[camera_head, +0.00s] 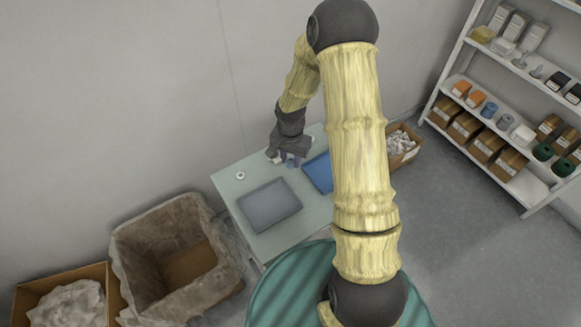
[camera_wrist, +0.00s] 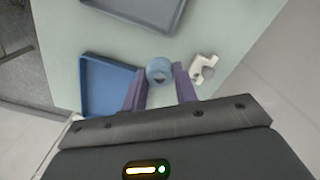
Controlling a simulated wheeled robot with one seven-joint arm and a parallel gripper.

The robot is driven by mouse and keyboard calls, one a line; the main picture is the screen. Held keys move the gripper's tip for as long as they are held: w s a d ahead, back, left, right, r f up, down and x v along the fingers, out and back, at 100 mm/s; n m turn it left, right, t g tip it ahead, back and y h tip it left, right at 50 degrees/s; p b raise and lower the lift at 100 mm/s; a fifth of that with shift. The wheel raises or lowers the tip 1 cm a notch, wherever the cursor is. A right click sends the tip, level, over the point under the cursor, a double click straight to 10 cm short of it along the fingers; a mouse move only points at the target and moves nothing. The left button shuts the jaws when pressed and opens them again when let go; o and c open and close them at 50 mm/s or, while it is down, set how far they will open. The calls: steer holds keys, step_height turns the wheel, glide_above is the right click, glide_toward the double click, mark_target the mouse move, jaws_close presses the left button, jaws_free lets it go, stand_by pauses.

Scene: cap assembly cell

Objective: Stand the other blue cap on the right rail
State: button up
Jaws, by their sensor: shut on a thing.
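A blue round cap (camera_wrist: 159,70) with a hollow in its top sits between the two fingertips of my gripper (camera_wrist: 160,76) in the wrist view. My gripper is shut on it. Just to the right of it in that view is a white fixture (camera_wrist: 196,72) with a grey rounded piece on it, apart from my fingers. In the head view my gripper (camera_head: 287,158) is low over the far end of the table, and the cap is too small to make out surely. I cannot tell whether the cap touches the table, nor pick out a right rail.
A blue tray (camera_wrist: 84,92) lies left of my gripper in the wrist view. A grey tray (camera_head: 270,207) lies nearer on the pale table (camera_head: 232,190). A small white round thing (camera_head: 240,176) stands at the table's left. Shelves (camera_head: 455,80) and boxes stand around.

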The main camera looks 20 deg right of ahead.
mark_target(290, 160)
steer(key=shift+r, duration=1.95)
steer(key=s+a+r+p, duration=0.1)
steer(key=s+a+r, duration=0.2)
steer(key=r, duration=0.5)
steer(key=s+a+r+p, duration=0.2)
steer(key=s+a+r, duration=0.1)
steer(key=r, duration=0.5)
steer(key=s+a+r+p, duration=0.2)
steer(key=a+r, duration=0.3)
steer(key=r, duration=0.4)
steer(key=shift+s+a, duration=0.2)
steer(key=shift+s, duration=0.65)
steer(key=shift+a+r+n, duration=0.1)
steer(key=shift+n, duration=0.2)
